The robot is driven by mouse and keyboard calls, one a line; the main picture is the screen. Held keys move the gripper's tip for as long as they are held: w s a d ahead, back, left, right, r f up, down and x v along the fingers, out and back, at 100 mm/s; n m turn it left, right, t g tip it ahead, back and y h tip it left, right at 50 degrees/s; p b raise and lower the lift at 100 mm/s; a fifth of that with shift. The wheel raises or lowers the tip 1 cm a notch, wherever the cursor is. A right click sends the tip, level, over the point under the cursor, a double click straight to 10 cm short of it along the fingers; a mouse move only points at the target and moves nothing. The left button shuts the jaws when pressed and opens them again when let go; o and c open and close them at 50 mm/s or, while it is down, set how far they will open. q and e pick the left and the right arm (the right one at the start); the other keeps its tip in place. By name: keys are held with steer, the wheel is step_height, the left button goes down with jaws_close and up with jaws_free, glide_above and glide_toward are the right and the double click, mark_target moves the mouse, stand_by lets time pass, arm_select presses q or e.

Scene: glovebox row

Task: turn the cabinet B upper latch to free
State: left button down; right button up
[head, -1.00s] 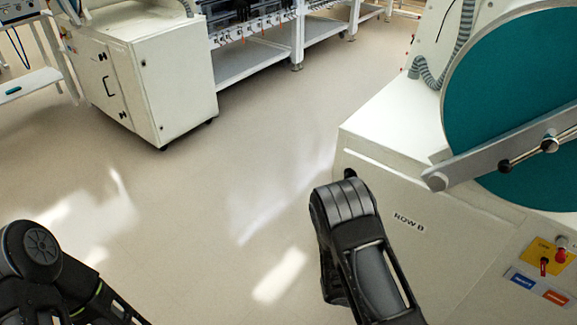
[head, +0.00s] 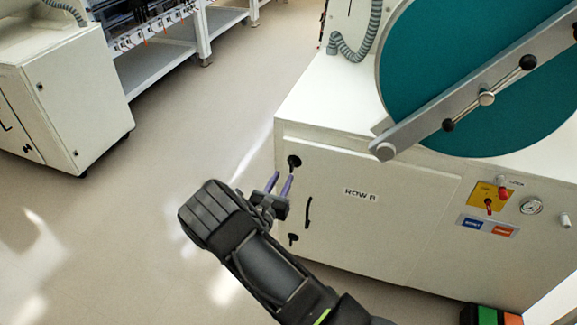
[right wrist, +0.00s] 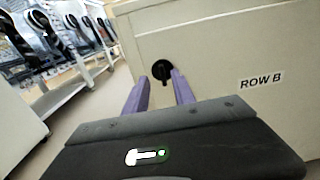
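The white cabinet labelled ROW B (head: 385,225) stands at the right in the head view. Its black upper latch (head: 294,162) sits near the upper left corner of the door; it also shows in the right wrist view (right wrist: 162,70). My right gripper (head: 280,184) is open, its two purple fingers apart and pointing at the cabinet. In the right wrist view the latch appears between and just beyond the fingertips (right wrist: 160,84), and the gripper looks empty. I cannot tell the exact gap to the latch. My left gripper is out of view.
A black door handle (head: 308,212) and a lower latch (head: 293,239) sit below the upper latch. A large teal round door with a grey bar (head: 460,105) is above. Another white cabinet (head: 75,95) stands at the far left. The floor between is clear.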

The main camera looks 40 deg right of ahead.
mark_target(291, 164)
steer(key=x, duration=0.7)
steer(key=shift+d+f, duration=0.1)
steer(key=shift+d, duration=0.05)
jaws_close()
stand_by(0.4)
